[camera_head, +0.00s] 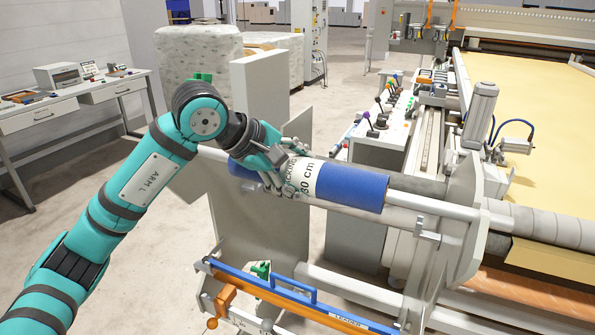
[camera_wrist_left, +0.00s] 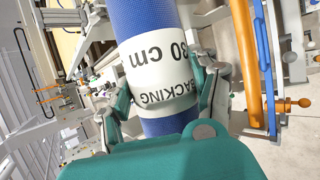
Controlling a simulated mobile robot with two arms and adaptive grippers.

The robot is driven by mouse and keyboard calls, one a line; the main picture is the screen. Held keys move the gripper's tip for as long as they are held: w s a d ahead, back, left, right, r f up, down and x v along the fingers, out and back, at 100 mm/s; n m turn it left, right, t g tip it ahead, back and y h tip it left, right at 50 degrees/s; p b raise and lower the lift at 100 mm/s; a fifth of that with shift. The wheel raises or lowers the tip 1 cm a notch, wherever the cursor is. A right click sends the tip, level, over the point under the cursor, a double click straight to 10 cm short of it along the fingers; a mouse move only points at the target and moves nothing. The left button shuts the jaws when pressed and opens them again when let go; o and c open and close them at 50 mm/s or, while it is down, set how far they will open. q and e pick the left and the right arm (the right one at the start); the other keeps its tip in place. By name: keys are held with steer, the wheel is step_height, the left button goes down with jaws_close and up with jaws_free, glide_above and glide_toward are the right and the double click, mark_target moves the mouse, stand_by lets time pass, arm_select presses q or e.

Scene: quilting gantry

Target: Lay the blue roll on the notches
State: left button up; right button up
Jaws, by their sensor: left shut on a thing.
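The blue roll (camera_head: 352,186) has a white band printed "BACKING 30 cm" (camera_head: 305,178). It lies lengthwise beside the grey bars of the machine frame in the head view. My left gripper (camera_head: 283,175) is shut on the roll around the band. In the left wrist view, the gripper's fingers (camera_wrist_left: 165,100) sit on either side of the white band, and the blue roll (camera_wrist_left: 145,22) extends upward. A light grey end bracket (camera_head: 462,205) stands right of the roll. I cannot make out the notches clearly, or whether the roll touches the bars. My right gripper is not in view.
The machine's yellow bed (camera_head: 530,110) is at right. A white desk (camera_head: 60,108) stands at left, with open floor between.

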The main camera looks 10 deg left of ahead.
arm_select(q)
steer(key=shift+r, duration=0.15)
steer(key=o, duration=1.5)
steer(key=shift+o, duration=1.4)
steer(key=shift+f, duration=0.2)
steer(key=shift+s+a+r, duration=0.1)
steer(key=shift+s+a+r, duration=0.15)
steer(key=shift+r, duration=0.1)
steer(key=v, duration=1.1)
steer(key=shift+r, duration=0.2)
